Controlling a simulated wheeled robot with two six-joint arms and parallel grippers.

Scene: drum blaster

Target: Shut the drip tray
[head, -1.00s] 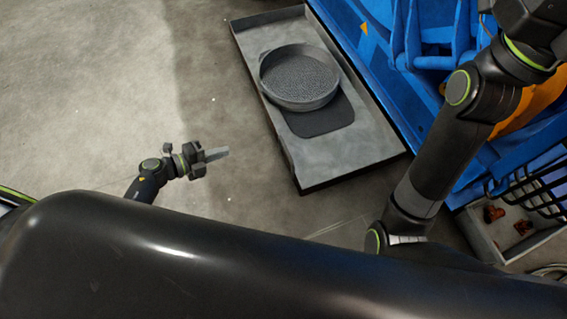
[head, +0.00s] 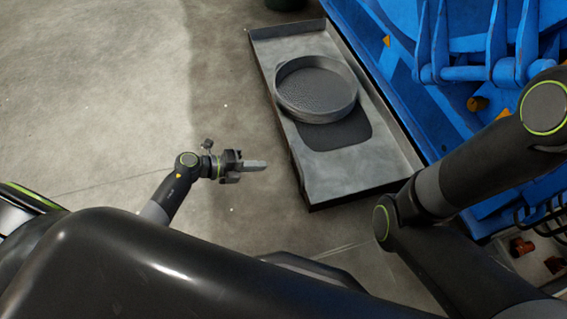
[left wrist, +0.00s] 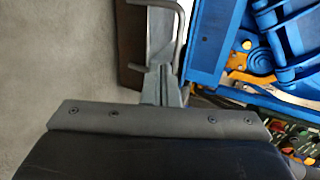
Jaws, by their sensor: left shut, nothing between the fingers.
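The drip tray (head: 350,180) is a long grey shallow tray standing out on the left side of the blue machine. A round dark pan (head: 316,88) and a dark flat pad (head: 338,133) lie in it. My left gripper (head: 256,165) is shut and empty, just left of the tray's outer long side, with a small gap showing in the head view. In the left wrist view its fingers (left wrist: 163,85) point at a grey bent bar (left wrist: 181,38) beside a dark brown face (left wrist: 130,45). Whether they touch the bar cannot be told. My right gripper is out of view.
The blue machine (head: 400,85) borders the tray's right side. A bin with rust-coloured parts (head: 521,246) is at the lower right. The concrete floor (head: 100,90) left of the tray is clear. My right arm crosses the right side of the head view.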

